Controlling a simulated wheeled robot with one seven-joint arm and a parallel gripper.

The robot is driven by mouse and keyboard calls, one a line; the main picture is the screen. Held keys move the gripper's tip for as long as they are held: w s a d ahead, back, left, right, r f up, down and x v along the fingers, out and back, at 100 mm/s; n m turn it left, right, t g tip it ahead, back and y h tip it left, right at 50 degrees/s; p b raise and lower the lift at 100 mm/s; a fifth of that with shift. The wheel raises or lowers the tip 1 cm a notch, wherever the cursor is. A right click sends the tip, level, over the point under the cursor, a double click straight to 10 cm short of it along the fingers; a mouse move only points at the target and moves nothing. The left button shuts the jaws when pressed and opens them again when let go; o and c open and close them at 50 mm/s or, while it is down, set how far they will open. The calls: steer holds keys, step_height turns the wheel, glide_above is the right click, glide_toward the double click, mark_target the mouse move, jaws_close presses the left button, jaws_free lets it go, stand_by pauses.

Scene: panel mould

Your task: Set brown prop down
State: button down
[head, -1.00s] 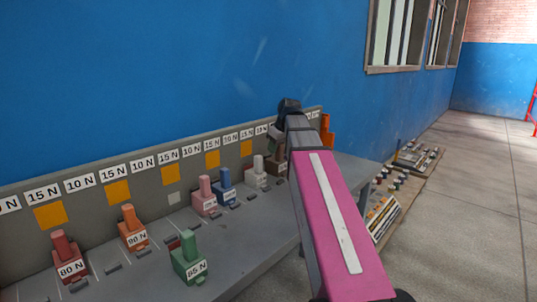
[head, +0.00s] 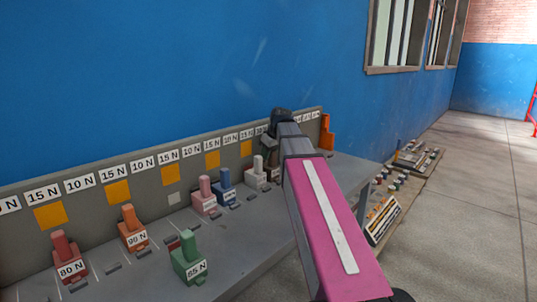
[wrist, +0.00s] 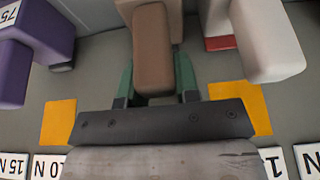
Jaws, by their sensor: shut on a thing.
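The brown prop (wrist: 152,50) is a block with an upright handle, seen from close above in the wrist view. The green fingers of my gripper (wrist: 156,78) stand on both sides of the handle and are shut on it. In the head view my arm hides most of the gripper and the prop. A sliver of the brown prop (head: 273,164) shows left of the arm, at the bench's right part. I cannot tell whether its base touches the bench (head: 235,245).
A white prop (wrist: 262,40) stands close on the right in the wrist view and a purple prop (wrist: 30,45) on the left. Pink (head: 204,198), blue (head: 225,190) and green (head: 190,257) props stand along the bench. The labelled back panel (head: 88,200) rises behind.

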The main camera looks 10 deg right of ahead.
steer(key=shift+f, duration=0.1)
steer(key=c, duration=0.8)
jaws_free()
steer(key=shift+c, duration=0.2)
steer(key=v, duration=1.2)
steer(key=shift+r, duration=0.2)
steer(key=shift+w, duration=0.1)
